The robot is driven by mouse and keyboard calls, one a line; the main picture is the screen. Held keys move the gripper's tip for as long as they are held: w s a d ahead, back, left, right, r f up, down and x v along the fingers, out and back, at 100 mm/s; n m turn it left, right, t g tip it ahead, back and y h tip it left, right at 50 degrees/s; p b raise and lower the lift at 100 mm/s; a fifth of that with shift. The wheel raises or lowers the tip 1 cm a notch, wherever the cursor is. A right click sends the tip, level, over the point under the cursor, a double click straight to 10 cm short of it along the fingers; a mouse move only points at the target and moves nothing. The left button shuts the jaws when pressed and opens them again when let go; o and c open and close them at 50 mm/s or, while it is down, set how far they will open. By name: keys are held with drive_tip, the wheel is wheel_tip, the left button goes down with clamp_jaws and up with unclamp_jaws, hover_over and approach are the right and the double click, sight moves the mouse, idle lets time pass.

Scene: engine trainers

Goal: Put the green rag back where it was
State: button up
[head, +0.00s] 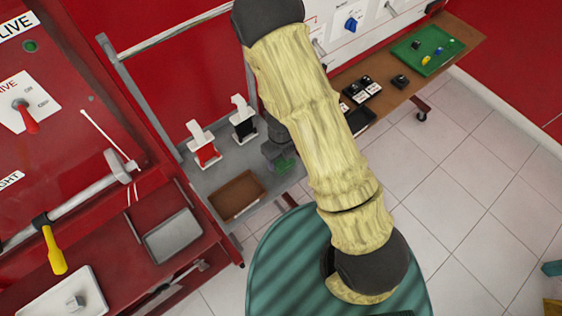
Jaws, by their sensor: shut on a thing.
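The green rag (285,165) shows as a small green patch just below my gripper (279,154), over the right part of a grey shelf (212,178). My gripper is dark, points down and is shut on the rag. My arm covers part of the gripper and the area to its right. I cannot tell whether the rag touches the shelf.
A brown tray (237,195) lies at the shelf's front. A brown bench (455,40) at right holds a green tray (407,50) and small dark parts. Tiled floor is open at right.

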sight(281, 159)
wheel_tip(281, 159, down, 3)
drive_tip(key=shift+f+b, duration=0.15)
drive_tip(key=shift+b, duration=0.9)
drive_tip(key=shift+c, duration=0.3)
drive_tip(key=o, duration=0.9)
drive_tip(key=shift+o, duration=0.2)
wheel_tip(281, 159, up, 12)
drive_tip(key=p, duration=0.8)
